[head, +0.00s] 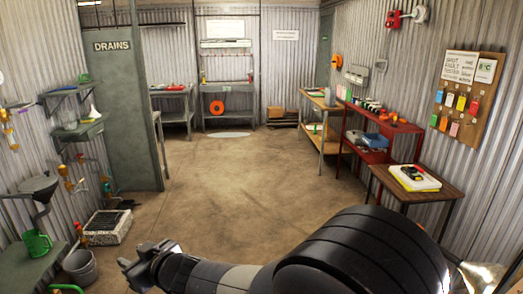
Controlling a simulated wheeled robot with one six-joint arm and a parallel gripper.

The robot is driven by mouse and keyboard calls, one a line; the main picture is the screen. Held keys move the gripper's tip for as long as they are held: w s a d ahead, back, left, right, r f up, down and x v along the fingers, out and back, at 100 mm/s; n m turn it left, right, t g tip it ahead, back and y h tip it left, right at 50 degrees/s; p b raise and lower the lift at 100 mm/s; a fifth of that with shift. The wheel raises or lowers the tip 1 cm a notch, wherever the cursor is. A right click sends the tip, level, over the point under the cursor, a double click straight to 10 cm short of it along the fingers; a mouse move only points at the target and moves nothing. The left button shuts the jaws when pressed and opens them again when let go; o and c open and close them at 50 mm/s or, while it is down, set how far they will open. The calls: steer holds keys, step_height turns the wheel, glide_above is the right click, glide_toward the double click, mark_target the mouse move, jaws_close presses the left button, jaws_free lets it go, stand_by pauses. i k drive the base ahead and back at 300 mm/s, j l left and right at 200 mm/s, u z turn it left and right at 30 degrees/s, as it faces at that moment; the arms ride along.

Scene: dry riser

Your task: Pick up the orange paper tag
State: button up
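Several small coloured paper tags hang in two rows on a brown board (487,125) on the right wall. My gripper (128,270) is at the bottom left of the picture, far from the board. It points left, and its finger opening is not clear.
A brown side table (450,188) with a book and a dark-and-red item stands below the board. A red shelf unit (350,150) is beyond it. The middle floor (230,175) is clear. A grey bucket (80,266) and sinks line the left wall.

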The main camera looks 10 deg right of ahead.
mark_target(443, 122)
steer(key=i+j+u, duration=0.3)
steer(key=i, duration=0.55)
steer(key=i+j+u, duration=0.1)
steer(key=i+u, duration=0.15)
steer(key=i, duration=0.6)
steer(key=i+z, duration=0.3)
steer(key=i, duration=0.55)
steer(key=i+j+z, duration=0.1)
steer(key=i+z, duration=0.25)
steer(key=i, duration=0.5)
steer(key=i+l+z, duration=0.1)
steer(key=i+z, duration=0.65)
steer(key=i+j+z, duration=0.1)
steer(key=i+z, duration=0.3)
steer(key=i+j+z, duration=0.2)
steer(key=z, duration=0.15)
steer(key=i+z, duration=0.25)
steer(key=z, duration=0.2)
steer(key=i+z, duration=0.3)
steer(key=z, duration=0.2)
steer(key=i+j+z, duration=0.1)
steer(key=i+z, duration=0.15)
steer(key=z, duration=0.2)
steer(key=i+j+z, duration=0.2)
steer(key=z, duration=0.3)
steer(key=i+j+z, duration=1)
steer(key=j+z, duration=0.25)
